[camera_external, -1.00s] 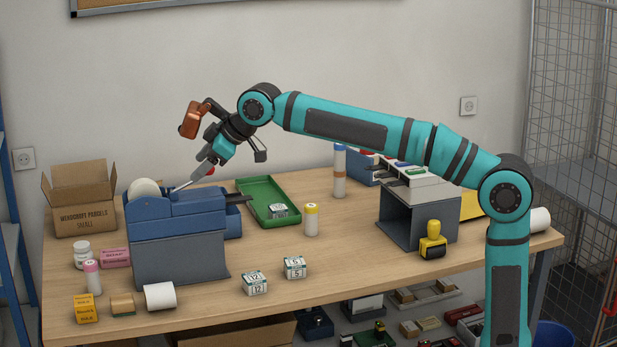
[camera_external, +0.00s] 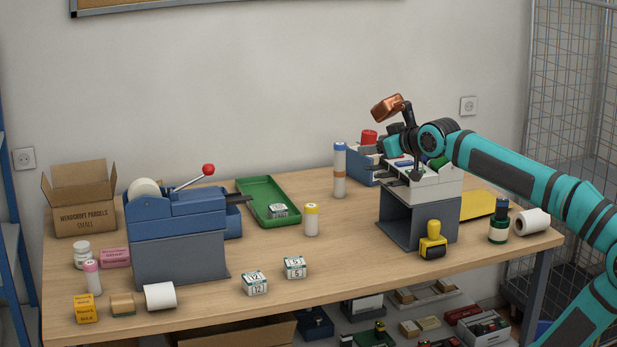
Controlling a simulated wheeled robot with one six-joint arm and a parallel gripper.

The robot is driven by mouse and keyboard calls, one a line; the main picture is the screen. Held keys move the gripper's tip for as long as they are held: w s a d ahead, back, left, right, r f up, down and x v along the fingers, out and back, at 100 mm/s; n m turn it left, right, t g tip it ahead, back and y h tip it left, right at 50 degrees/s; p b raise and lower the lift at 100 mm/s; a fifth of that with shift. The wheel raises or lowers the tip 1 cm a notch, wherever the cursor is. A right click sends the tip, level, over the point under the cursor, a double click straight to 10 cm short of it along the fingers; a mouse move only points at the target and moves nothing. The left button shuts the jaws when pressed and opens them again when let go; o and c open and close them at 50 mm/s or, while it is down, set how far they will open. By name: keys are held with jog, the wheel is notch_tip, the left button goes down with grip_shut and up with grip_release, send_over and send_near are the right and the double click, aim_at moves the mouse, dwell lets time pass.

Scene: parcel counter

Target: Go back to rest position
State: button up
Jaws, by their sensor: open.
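My teal arm reaches in from the right edge. The blue machine (camera_external: 178,235) with its red-knobbed lever (camera_external: 207,170) stands at the left, well away from my gripper.
A green tray (camera_external: 287,191), a yellow-capped bottle (camera_external: 311,221) and a tall blue-capped tube (camera_external: 340,172) stand mid-counter. A yellow stamp (camera_external: 433,241) is before the stand. Two small boxes (camera_external: 254,284) (camera_external: 294,267) lie at the front. The front middle-right is clear.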

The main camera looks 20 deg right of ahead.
jog(key=s+d+f+m+t+h, duration=0.2)
jog(key=s+d+f, duration=0.2)
jog(key=s+d, duration=0.2)
jog(key=s+d+f+m+t+h, duration=0.2)
jog(key=s+d, duration=0.4)
jog(key=d, duration=0.3)
notch_tip(320, 180, down, 2)
jog(key=shift+s+d+f+m, duration=0.2)
jog(key=shift+d+m, duration=0.2)
jog(key=shift+m, duration=0.3)
